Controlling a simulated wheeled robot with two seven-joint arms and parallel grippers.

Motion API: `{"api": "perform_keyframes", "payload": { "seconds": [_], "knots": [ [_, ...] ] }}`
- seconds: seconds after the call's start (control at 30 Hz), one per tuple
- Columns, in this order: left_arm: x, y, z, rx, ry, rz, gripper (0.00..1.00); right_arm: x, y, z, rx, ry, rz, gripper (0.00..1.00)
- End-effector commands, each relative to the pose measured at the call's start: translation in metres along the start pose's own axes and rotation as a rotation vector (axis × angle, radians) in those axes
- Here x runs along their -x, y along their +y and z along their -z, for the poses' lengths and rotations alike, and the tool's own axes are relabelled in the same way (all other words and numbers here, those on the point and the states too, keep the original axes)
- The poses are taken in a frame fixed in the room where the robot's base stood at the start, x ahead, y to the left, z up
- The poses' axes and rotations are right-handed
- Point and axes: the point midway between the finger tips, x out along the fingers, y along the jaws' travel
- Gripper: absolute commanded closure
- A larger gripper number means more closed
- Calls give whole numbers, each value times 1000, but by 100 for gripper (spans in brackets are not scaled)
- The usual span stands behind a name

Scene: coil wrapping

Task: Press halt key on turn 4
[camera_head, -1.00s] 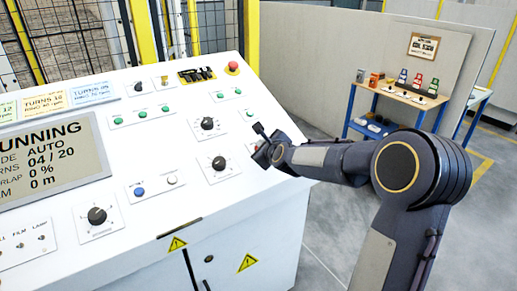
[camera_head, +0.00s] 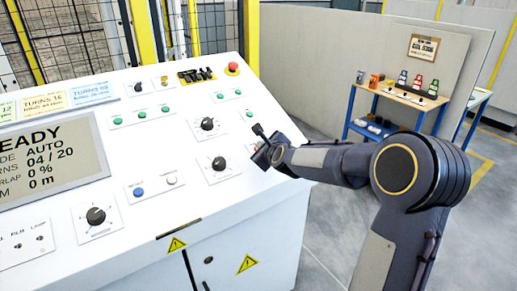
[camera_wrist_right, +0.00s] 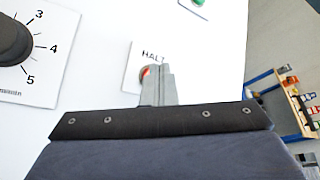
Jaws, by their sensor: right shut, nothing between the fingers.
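The halt key is a small red button (camera_wrist_right: 144,74) on a white plate marked HALT (camera_wrist_right: 133,62) in the right wrist view. The fingers of my right gripper (camera_wrist_right: 159,72) are shut and empty, and their tips lie over the button and hide most of it. I cannot tell whether they touch it. In the head view my right gripper (camera_head: 259,132) is at the right edge of the white console (camera_head: 130,220). The display (camera_head: 50,165) reads "EADY", cut off at the left, with AUTO, 04 / 20, 0 % and 0 m. My left gripper is not in view.
Black knobs (camera_head: 208,124), green buttons (camera_head: 142,114) and a blue button (camera_head: 139,191) sit left of my right gripper on the panel. A red mushroom button (camera_head: 233,66) is at the panel's top corner. A blue-framed workbench (camera_head: 395,92) stands behind at the right.

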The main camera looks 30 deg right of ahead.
Motion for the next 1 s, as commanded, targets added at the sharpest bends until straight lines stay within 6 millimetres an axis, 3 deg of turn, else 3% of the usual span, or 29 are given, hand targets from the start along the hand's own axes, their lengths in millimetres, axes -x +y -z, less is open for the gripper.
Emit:
{"api": "perform_keyframes", "payload": {
  "seconds": [0.67, 1.0],
  "knots": [
    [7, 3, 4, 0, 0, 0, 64, 12, -9, -9, 0, 0, -1, 100],
    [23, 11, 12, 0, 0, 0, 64, 34, -26, -26, 0, -1, 0, 100]
  ]
}}
